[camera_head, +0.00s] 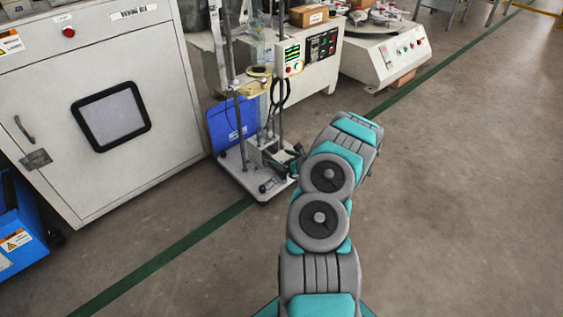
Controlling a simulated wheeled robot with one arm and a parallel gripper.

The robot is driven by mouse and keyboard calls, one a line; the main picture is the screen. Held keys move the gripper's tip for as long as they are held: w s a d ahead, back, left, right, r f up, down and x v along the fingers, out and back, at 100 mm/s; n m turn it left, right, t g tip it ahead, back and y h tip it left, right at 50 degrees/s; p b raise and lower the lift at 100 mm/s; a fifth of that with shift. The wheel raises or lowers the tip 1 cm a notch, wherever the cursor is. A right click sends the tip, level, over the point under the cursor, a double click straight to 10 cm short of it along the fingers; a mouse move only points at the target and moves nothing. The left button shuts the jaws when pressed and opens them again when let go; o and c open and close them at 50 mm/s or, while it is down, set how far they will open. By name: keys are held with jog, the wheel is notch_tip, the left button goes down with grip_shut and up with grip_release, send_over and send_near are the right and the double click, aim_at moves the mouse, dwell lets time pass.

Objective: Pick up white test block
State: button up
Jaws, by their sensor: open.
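I cannot make out a white test block for certain in the head view. A tall metal test stand (238,110) rises from a white base plate (238,174) on the floor, left of my arm. Small dark parts sit on the plate, too small to tell apart. My grey and teal arm (320,265) reaches from the bottom of the picture up and away. Its far end (356,128) is to the right of the stand in the picture. I cannot make out my gripper's fingers beyond the arm's far end.
A large white cabinet (175,130) with a dark-framed window stands at left. A blue panel (222,128) is behind the stand. Control consoles (385,62) stand at the back. A green line (170,252) crosses the floor. The floor at right (470,190) is clear.

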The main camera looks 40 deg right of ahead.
grip_shut()
dwell(0.7)
